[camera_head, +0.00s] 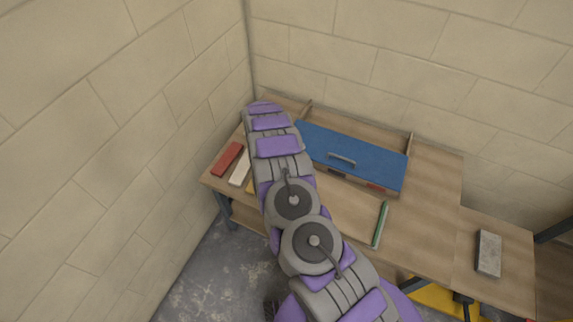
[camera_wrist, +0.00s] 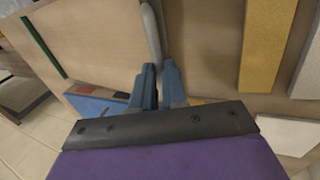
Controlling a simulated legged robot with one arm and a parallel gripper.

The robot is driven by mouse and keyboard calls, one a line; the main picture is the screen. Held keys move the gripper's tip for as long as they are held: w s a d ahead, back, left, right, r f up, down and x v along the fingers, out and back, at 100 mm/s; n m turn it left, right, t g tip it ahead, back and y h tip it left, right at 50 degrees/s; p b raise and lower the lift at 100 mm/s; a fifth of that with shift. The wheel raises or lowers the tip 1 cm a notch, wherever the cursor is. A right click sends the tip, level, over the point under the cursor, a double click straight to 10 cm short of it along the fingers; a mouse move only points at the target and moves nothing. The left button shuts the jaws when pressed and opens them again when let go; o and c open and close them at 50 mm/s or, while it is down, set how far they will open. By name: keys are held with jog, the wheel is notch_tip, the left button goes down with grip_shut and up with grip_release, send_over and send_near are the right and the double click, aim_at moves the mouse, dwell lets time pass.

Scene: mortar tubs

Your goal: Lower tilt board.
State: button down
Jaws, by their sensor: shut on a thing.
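The blue tilt board (camera_head: 352,153), with a grey handle (camera_head: 341,159) on its face, sits at the back of the wooden workbench (camera_head: 425,225). It looks slanted, with dark and red pieces along its front edge. Part of a blue surface also shows at the left in the wrist view (camera_wrist: 92,105); I cannot tell surely that it is the board. My gripper (camera_wrist: 156,82) has blue-grey fingers closed on a grey curved bar (camera_wrist: 151,30). What this bar belongs to is unclear. In the head view my arm hides the gripper.
A red block (camera_head: 227,158) and a white block (camera_head: 240,168) lie at the bench's left end. A green strip (camera_head: 380,225) lies right of centre. A yellow board (camera_wrist: 266,45) shows in the wrist view. A grey slab (camera_head: 488,253) lies at the right. Walls close off the left and back.

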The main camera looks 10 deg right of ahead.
jog(key=f, duration=0.2)
jog(key=w+a+f, duration=0.1)
jog(key=f, duration=0.2)
jog(key=shift+w+a+f+b, duration=0.2)
jog(key=shift+w+f+b, duration=0.1)
jog(key=shift+f, duration=0.1)
jog(key=shift+s+a+f, duration=0.1)
jog(key=shift+f, duration=0.05)
jog(key=shift+s+a+f, duration=0.1)
jog(key=shift+f, duration=0.2)
jog(key=c, duration=1.6)
grip_release()
jog(key=shift+o, duration=0.9)
jog(key=shift+a+f, duration=0.1)
jog(key=shift+f, duration=0.2)
jog(key=shift+o, duration=1.3)
jog(key=shift+w+a, duration=0.15)
jog(key=shift+w, duration=0.05)
jog(key=shift+r, duration=0.1)
jog(key=shift+s+d, duration=0.15)
jog(key=shift+d, duration=0.15)
jog(key=shift+r, duration=0.1)
